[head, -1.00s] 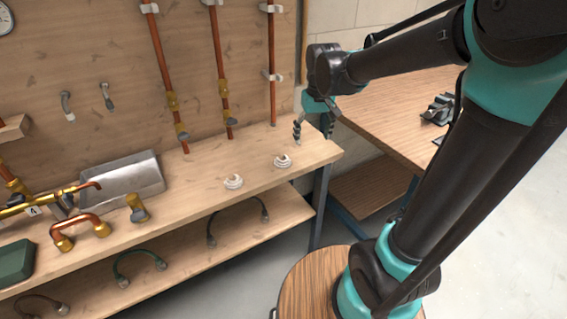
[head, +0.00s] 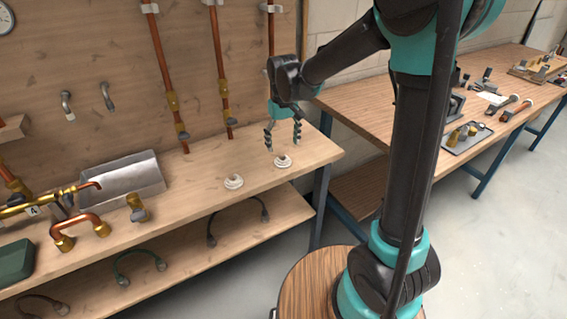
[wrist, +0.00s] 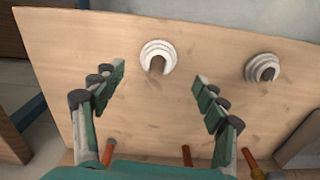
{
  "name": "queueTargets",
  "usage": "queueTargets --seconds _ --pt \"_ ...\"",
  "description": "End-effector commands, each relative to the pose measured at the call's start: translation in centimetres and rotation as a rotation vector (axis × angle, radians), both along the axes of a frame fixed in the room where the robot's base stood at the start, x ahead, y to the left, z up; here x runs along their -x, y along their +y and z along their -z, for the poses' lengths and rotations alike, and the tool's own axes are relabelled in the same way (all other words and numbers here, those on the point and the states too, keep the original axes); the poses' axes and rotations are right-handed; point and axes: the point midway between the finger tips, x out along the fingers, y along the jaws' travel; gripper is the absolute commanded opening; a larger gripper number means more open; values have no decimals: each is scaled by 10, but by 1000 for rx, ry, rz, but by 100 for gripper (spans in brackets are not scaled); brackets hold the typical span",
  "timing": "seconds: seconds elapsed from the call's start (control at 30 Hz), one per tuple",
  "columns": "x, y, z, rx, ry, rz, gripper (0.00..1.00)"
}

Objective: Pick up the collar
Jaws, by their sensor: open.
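Two white, stepped, ring-like pieces that look like collars sit on the wooden bench. The right one (head: 283,161) is near the bench's right end and also shows in the wrist view (wrist: 158,57). The left one (head: 233,182) shows at the right of the wrist view (wrist: 263,68). I cannot tell which of them the task means. My gripper (head: 283,141) is open and empty, fingers down, above and slightly behind the right piece. In the wrist view the right piece lies just beyond and between the fingertips (wrist: 159,77), with no visible contact.
The wooden bench (head: 200,199) has free room around both pieces. Copper pipes (head: 221,80) run up the back panel behind. A metal tray (head: 128,181) and copper fittings lie to the left. A second table (head: 385,115) stands to the right.

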Motion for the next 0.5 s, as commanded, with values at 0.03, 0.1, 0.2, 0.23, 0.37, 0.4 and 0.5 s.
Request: queueTargets --seconds 0.03,0.1,0.2,0.23,0.37,0.4,0.5 --pt "0 0 6 0 0 0 73" --pt "0 0 12 0 0 0 73" --pt "0 0 16 0 0 0 73" --pt "0 0 17 0 0 0 73" --pt "0 -1 32 0 0 0 73" --pt "0 -1 38 0 0 0 73" --pt "0 -2 52 0 0 0 73"
